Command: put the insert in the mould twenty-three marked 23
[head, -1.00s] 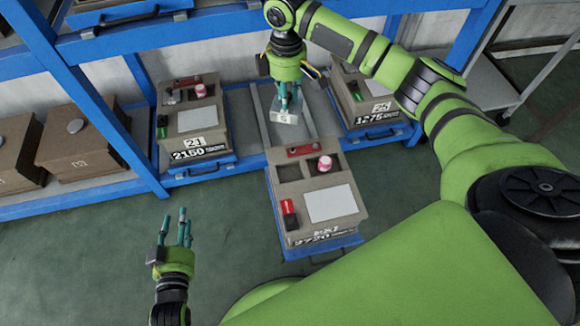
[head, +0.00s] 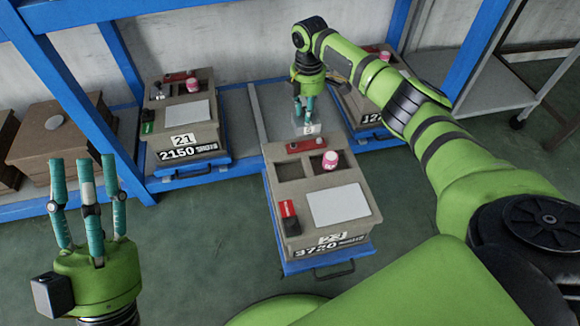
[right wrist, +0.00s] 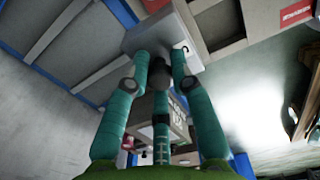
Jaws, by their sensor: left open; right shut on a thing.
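My right gripper (head: 306,106) is shut on a small pale grey block, the insert (head: 308,130), just behind the back edge of the middle mould. In the right wrist view the insert (right wrist: 163,35) is at the fingertips. The middle mould (head: 318,227) is pulled forward on a blue drawer; its number plate (head: 333,240) is hard to read, perhaps 23, above "3720 shots". Its left pocket (head: 290,170) looks empty; a pink-and-white cylinder (head: 330,161) stands in the right one. My left gripper (head: 88,185) is open and empty, over the floor at left.
A mould marked 21 (head: 187,152) stands at left on the blue rack. Another mould (head: 365,110) is at right, partly behind my right arm. Brown boxes (head: 58,130) are at far left. A red-and-black piece (head: 288,217) is on the middle mould. Green floor in front is clear.

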